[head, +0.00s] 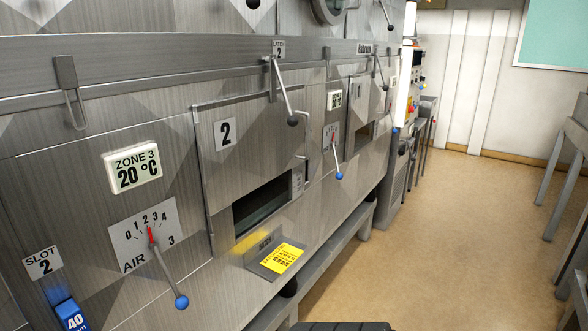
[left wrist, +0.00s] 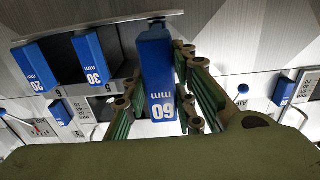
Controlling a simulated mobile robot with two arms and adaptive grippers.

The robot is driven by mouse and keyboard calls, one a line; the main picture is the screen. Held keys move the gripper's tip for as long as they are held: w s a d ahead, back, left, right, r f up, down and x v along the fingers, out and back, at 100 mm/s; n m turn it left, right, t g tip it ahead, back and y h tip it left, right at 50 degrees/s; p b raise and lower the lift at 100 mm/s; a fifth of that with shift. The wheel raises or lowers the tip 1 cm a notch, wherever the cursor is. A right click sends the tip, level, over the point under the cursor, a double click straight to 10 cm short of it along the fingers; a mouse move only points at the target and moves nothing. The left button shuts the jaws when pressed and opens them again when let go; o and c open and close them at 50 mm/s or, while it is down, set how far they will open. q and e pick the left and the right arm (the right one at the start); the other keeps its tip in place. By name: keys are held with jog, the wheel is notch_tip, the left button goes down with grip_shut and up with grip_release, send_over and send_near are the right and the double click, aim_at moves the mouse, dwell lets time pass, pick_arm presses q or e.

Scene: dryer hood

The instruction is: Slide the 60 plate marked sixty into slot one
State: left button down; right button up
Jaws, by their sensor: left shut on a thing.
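The blue plate marked 60 mm (left wrist: 157,75) stands between the green fingers of my left gripper (left wrist: 159,62) in the left wrist view. The gripper is shut on it, and its number appears upside down. Slot one cannot be made out in either view. In the head view, a label reading SLOT 2 (head: 43,262) sits at lower left, above a blue plate marked 40 (head: 71,314). Neither gripper shows in the head view, and my right gripper is in no view.
Blue plates marked 30 (left wrist: 91,62) and 20 (left wrist: 36,72) stand beside the held plate. In the head view, the AIR lever (head: 167,268) and a door lever (head: 284,95) stick out from the grey dryer front.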

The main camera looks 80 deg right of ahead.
pick_arm(q)
jog(key=shift+v, duration=0.8)
jog(key=shift+s+a+r, duration=0.1)
jog(key=shift+s, duration=0.05)
jog(key=shift+p, duration=0.45)
jog(key=shift+s, duration=0.1)
jog(key=p+v, duration=0.1)
jog(key=v, duration=0.2)
jog(key=shift+s, duration=0.1)
dwell(0.5)
